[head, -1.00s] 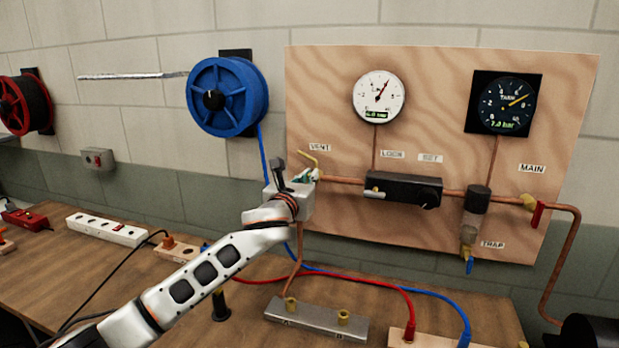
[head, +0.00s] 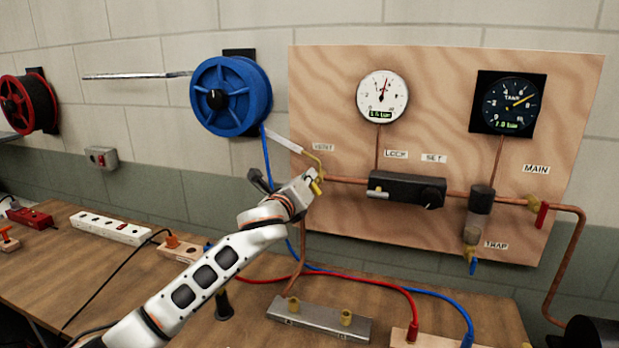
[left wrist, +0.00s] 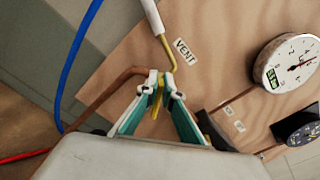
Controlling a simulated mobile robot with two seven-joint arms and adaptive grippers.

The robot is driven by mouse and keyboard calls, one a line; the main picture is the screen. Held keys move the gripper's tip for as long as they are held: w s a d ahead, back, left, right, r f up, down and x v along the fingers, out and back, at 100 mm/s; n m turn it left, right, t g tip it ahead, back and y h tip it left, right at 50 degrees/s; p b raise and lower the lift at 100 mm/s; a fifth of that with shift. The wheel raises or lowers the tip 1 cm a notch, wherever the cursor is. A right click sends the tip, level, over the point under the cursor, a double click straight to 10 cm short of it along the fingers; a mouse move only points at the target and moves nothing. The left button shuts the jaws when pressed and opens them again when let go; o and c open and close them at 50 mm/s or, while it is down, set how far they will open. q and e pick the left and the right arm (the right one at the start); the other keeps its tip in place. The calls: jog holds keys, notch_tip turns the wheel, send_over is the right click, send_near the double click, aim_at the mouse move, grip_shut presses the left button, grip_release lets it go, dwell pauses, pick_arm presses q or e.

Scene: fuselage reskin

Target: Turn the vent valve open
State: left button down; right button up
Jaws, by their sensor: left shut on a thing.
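The vent valve has a bent yellow lever (head: 318,160) with a white sleeve (head: 283,139) pointing up and left, beside the VENT label (head: 323,147). In the left wrist view the yellow lever (left wrist: 168,52) runs down from the white sleeve (left wrist: 152,15) to between the fingertips. My left gripper (left wrist: 161,82) is shut on the yellow part at the valve, with its teal fingers either side. In the head view this gripper (head: 314,184) is at the board's left edge, and its body hides part of the valve. My right gripper is out of view.
The plywood board (head: 450,90) carries a white gauge (head: 382,97), a dark tank gauge (head: 507,103), a black regulator (head: 405,189) and copper pipe. A blue reel (head: 230,97) hangs to the left, its hose passing behind my arm. A metal manifold (head: 318,320) sits on the bench.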

pick_arm(q)
jog(key=n, duration=0.3)
jog(key=f+n, duration=0.1)
jog(key=n, duration=0.3)
jog(key=a+f+n, duration=0.1)
jog(key=n, duration=0.2)
jog(key=shift+w+n, duration=0.15)
jog(key=shift+n, duration=0.15)
dwell(0.5)
jog(key=c, duration=2.2)
grip_release()
jog(key=v, duration=1.2)
